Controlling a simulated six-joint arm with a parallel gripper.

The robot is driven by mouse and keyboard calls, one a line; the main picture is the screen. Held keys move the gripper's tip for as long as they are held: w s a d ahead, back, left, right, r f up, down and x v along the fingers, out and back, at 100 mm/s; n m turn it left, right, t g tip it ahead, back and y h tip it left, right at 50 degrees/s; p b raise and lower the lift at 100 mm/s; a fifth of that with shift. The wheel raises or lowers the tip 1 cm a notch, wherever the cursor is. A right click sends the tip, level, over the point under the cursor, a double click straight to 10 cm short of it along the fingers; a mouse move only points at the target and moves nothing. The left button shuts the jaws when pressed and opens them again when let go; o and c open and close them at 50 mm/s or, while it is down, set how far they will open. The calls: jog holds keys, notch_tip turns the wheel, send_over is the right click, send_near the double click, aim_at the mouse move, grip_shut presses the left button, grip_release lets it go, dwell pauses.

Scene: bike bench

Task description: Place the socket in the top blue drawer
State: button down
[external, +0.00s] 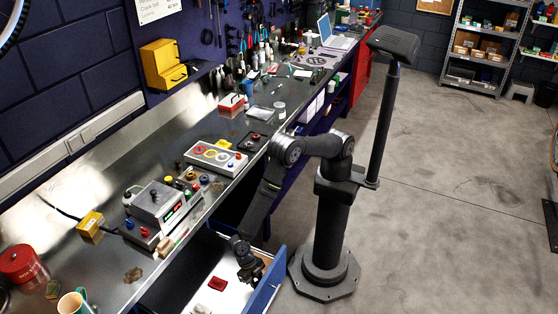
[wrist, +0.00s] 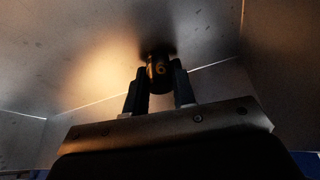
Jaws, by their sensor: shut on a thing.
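The blue drawer (external: 268,289) is pulled out under the bench, with its pale inside visible. My gripper (external: 251,274) points down inside the drawer, close behind its blue front. In the wrist view, my gripper (wrist: 160,84) is shut on a dark, round socket (wrist: 158,70) with an orange marking like a 6. The socket is held at the fingertips, near a grey drawer surface with a dark shadow beside it. I cannot tell whether it touches the floor of the drawer. The socket cannot be made out in the external view.
A red object (external: 217,283) lies in the drawer left of my gripper. The metal bench top (external: 150,257) above it carries a grey control box (external: 158,203), a panel with coloured rings (external: 215,156) and a mug (external: 74,302). Drawer walls stand close around my gripper.

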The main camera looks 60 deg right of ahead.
jog(key=c, duration=1.2)
grip_release()
jog(key=v, duration=1.2)
jog(key=shift+s+r, duration=0.1)
jog(key=shift+r, duration=0.05)
jog(key=x, duration=1.2)
jog(key=shift+a+r, duration=0.1)
jog(key=shift+r, duration=1.55)
